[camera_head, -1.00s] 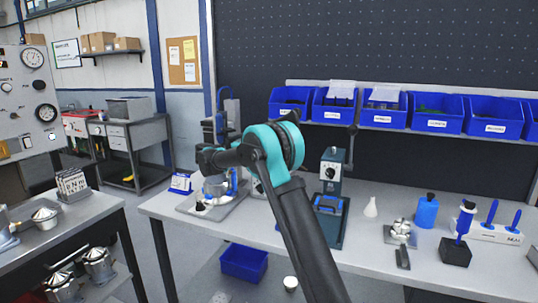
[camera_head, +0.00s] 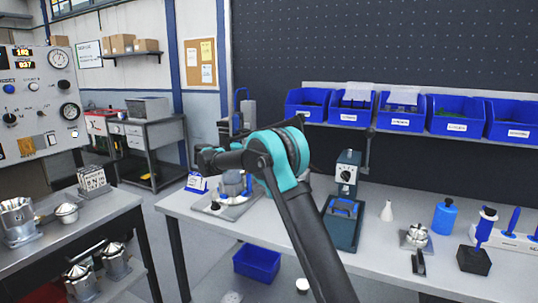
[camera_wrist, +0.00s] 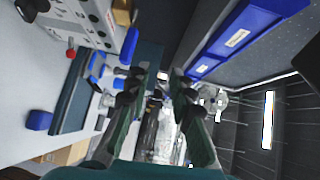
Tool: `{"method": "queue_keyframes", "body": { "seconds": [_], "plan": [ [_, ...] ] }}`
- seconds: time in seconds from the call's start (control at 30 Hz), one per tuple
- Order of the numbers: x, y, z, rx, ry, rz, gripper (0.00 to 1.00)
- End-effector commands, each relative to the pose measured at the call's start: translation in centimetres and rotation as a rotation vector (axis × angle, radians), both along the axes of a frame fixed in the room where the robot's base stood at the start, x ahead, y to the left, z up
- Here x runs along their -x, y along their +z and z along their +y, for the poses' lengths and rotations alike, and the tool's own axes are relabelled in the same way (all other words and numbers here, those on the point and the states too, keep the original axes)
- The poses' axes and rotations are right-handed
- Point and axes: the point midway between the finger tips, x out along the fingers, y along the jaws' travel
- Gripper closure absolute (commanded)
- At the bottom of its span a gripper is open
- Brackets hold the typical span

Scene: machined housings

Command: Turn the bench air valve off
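I cannot pick out the bench air valve for sure in either view. A machine with blue hoses (camera_head: 243,103) stands at the back left of the workbench (camera_head: 400,254), partly behind my arm. My gripper (camera_head: 203,160) shows small and dark at the arm's end in the head view, over the bench's left part. In the wrist view its two fingers (camera_wrist: 159,78) are apart with nothing between them. The wrist view is tilted. A small red knob-like part (camera_wrist: 70,53) shows at its left, but I cannot tell what it belongs to.
A blue-grey lever press (camera_head: 345,205), a blue bottle (camera_head: 446,216) and a white flask (camera_head: 387,211) stand on the bench. Blue bins (camera_head: 403,122) line the shelf behind. A gauge panel (camera_head: 38,100) is at the left. Open floor lies between the left table and the bench.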

Motion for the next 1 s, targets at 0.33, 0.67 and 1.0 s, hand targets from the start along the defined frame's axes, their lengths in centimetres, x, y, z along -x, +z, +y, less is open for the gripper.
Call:
{"method": "queue_keyframes", "body": {
  "seconds": [0.33, 0.67, 1.0],
  "plan": [
    [0.7, -0.1, 2.1, 0.000, 0.000, 0.000, 0.78],
    [1.3, 0.0, 4.1, 0.000, -0.001, 0.000, 0.78],
    [2.0, -0.1, 6.1, -0.001, -0.001, 0.000, 0.78]
  ]
}}
